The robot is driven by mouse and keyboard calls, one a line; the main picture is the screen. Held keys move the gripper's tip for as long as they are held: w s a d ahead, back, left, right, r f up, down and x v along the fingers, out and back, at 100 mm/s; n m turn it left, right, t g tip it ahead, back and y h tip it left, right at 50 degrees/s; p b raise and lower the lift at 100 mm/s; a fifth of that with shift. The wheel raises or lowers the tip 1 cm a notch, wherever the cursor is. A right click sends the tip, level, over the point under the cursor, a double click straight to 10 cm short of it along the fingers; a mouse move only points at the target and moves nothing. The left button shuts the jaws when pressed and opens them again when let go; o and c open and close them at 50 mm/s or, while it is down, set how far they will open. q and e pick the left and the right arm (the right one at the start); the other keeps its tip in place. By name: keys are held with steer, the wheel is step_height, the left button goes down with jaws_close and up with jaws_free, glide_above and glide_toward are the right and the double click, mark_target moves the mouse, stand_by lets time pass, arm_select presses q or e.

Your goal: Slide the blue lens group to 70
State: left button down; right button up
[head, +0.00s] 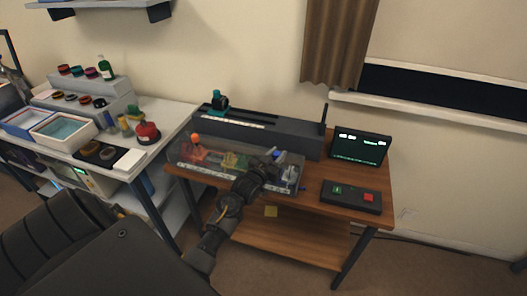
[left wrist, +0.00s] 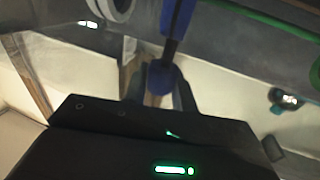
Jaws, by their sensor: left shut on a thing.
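The blue lens group (head: 278,155) stands near the right end of a clear-walled rail unit (head: 215,150) on the wooden table. My left gripper (head: 273,170) reaches it from the front and partly hides it. In the left wrist view, the gripper's fingers (left wrist: 160,88) are shut on the round blue knob (left wrist: 163,76) at the end of its stem. An orange-red group (head: 195,148) is at the left of the unit and a yellow-green one (head: 233,160) near the middle. A white scale strip runs along the front; its numbers are too small to read. My right gripper is not in view.
A long dark rail bench (head: 285,137) stands behind the unit. A small screen (head: 358,148) and a box with green and red buttons (head: 351,196) are at the right. A white bench (head: 168,115) with trays and jars stands at the left.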

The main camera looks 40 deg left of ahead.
arm_select(q)
steer(key=shift+d, duration=0.25)
steer(key=c, duration=1.2)
jaws_free()
steer(key=shift+w+d, duration=0.15)
steer(key=shift+o, duration=0.2)
steer(key=shift+s+a, duration=0.2)
steer(key=shift+s, duration=0.05)
steer(key=s+d+b, duration=0.1)
steer(key=s+b, duration=0.1)
steer(key=s, duration=0.8)
steer(key=shift+s, duration=0.15)
steer(key=shift+d, duration=0.1)
